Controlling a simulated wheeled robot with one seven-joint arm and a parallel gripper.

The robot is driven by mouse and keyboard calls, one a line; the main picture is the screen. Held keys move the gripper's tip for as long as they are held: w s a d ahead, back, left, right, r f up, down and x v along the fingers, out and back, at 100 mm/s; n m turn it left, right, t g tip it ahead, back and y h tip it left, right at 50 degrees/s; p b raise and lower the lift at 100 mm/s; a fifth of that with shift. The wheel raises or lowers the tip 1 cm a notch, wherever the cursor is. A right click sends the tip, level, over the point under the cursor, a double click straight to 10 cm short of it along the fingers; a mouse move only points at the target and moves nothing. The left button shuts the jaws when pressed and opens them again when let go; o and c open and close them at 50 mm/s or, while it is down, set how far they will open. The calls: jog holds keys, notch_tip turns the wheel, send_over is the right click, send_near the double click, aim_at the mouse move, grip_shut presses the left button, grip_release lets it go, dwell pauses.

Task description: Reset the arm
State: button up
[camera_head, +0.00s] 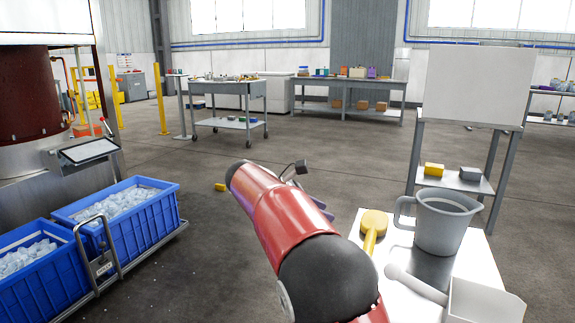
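My red arm (285,220) with dark joints reaches forward and to the left from the bottom of the head view. A small dark part (301,167) on a thin stalk shows just beyond the arm's right side; I cannot tell what it is. My gripper's fingers cannot be made out and seem hidden behind the arm. Whether they hold anything does not show.
At right, a white-topped table (375,279) bears a grey jug (446,228), a yellow-handled tool (372,228) and a white scoop (485,302). Blue crates (150,222) of ice stand on a cart at left. A wheeled workbench (226,90) stands farther back. Open floor lies between.

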jog(key=s+d+m+y, duration=0.3)
jog(key=s+d+m, duration=0.15)
jog(key=s, duration=0.35)
jog(key=s+d+m+y, duration=0.3)
jog(key=s+d+m, duration=0.15)
jog(key=s, duration=0.35)
jog(key=s+f+m+y, duration=0.1)
jog(key=s+f+m, duration=0.1)
jog(key=s+m, duration=0.2)
jog(key=s+a+f+m+t+y, duration=0.1)
jog(key=s+f+m+y, duration=0.1)
jog(key=s, duration=0.7)
jog(key=s+f+m+t+y, duration=0.1)
jog(key=s+f+m+y, duration=0.1)
jog(key=s+f+m, duration=0.2)
jog(key=shift+s+a+m, duration=0.15)
jog(key=shift+s+m, duration=0.65)
jog(key=shift+s, duration=0.35)
